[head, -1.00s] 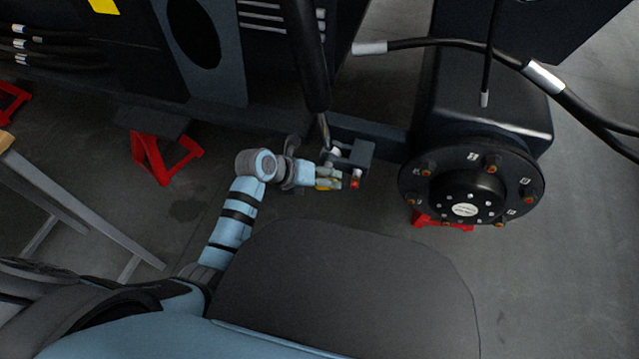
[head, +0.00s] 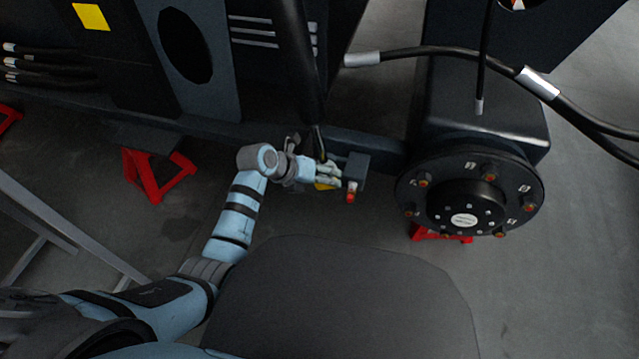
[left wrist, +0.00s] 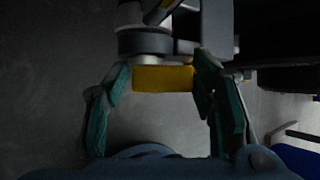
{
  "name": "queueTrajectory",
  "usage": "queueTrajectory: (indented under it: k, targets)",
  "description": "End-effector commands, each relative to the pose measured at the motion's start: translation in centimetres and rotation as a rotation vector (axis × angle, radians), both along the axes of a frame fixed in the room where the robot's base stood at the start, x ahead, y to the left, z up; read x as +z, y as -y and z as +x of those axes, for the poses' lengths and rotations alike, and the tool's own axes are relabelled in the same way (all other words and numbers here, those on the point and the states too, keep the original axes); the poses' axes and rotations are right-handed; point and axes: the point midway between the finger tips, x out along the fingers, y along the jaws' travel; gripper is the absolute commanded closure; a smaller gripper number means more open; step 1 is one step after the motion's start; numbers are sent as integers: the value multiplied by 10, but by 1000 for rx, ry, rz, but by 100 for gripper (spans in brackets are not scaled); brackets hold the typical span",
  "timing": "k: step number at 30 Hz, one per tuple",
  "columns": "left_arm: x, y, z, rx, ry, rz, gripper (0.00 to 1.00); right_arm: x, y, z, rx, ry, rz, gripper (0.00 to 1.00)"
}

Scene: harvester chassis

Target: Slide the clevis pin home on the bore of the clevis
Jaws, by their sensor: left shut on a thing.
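My left gripper (head: 331,176) is at the hydraulic rod's lower end, beside the dark clevis block (head: 356,168). In the left wrist view its two green-padded fingers (left wrist: 162,82) are shut on a yellow block-like piece, apparently the head of the clevis pin (left wrist: 163,79). The yellow also shows under the fingers in the head view (head: 323,186). Beyond it, a pale metal ring and dark round clevis part (left wrist: 145,42) lie close in line with the pin. The bore and the pin's shank are hidden, so I cannot tell how deep the pin sits. My right gripper is not in view.
A red-tipped fitting (head: 351,193) hangs below the clevis block. The black cylinder (head: 303,70) comes down from above. A wheel hub (head: 466,195) stands to the right, with hoses above it. A red stand (head: 156,172) is to the left; open floor lies between.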

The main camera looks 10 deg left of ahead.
Motion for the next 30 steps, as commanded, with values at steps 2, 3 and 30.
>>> queueTrajectory:
  k: [2, 3, 30]
  targets:
    - [0, 1, 2, 0, 1, -2, 45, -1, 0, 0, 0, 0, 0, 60]
    - [1, 1, 2, -1, 0, -2, 39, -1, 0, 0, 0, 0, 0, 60]
    - [82, -50, -48, 1, 3, 3, 25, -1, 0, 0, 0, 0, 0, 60]
